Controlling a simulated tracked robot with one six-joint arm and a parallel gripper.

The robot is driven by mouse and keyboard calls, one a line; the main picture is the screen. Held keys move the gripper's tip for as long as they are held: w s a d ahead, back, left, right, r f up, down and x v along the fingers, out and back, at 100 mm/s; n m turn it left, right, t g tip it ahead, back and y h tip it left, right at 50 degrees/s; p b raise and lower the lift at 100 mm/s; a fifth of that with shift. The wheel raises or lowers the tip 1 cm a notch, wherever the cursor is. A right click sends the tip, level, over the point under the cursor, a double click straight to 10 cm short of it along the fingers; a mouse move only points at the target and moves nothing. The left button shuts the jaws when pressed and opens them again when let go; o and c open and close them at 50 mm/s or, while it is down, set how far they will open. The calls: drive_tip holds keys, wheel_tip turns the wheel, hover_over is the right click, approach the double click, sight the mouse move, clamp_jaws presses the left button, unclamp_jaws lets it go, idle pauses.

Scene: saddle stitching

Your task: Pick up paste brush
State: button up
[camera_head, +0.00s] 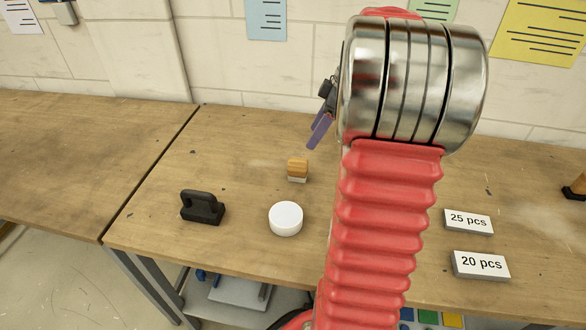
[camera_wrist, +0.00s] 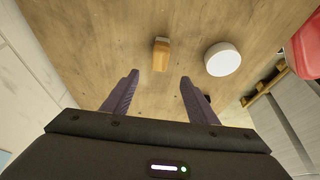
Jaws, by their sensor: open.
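The paste brush (camera_head: 298,169) is a small block with an orange-brown wooden top and a pale lower edge, standing on the wooden table. In the wrist view the brush (camera_wrist: 161,54) lies ahead of my fingertips, roughly midway between them and apart from both. My gripper (camera_wrist: 159,80) has two purple fingers spread wide with nothing between them. In the head view my gripper (camera_head: 320,130) is above the table, up and to the right of the brush, partly hidden by my red arm.
A round white tub (camera_head: 286,218) stands close to the brush. A black handled block (camera_head: 202,207) is at the left. Signs reading 25 pcs (camera_head: 468,221) and 20 pcs (camera_head: 481,264) stand at the right. The table around the brush is otherwise clear.

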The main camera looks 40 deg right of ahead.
sight(300, 161)
idle(0.3)
drive_tip(key=x, duration=0.8)
drive_tip(key=shift+w+f, duration=0.1)
drive_tip(key=shift+f, duration=0.2)
drive_tip(key=shift+x, duration=2.65)
drive_tip(key=shift+d, duration=0.1)
drive_tip(key=shift+c, duration=0.3)
drive_tip(key=c, duration=1.2)
